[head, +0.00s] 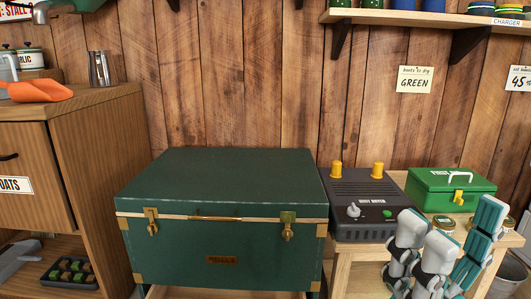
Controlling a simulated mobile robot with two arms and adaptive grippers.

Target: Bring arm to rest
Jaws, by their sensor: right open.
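My right gripper (456,225) is at the lower right, in front of the wooden table (367,265). Its several pale grey and teal fingers point up and are spread apart. I see nothing held between them. The fingers hide part of the table's front edge and some small jars. My left gripper is not in view.
A black boot dryer (352,225) with two yellow posts, a green first-aid box (440,190) and small jars stand on the table. A closed dark green trunk (222,182) stands left of it. A wooden cabinet (100,150) is at the left; a shelf (400,18) is above.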

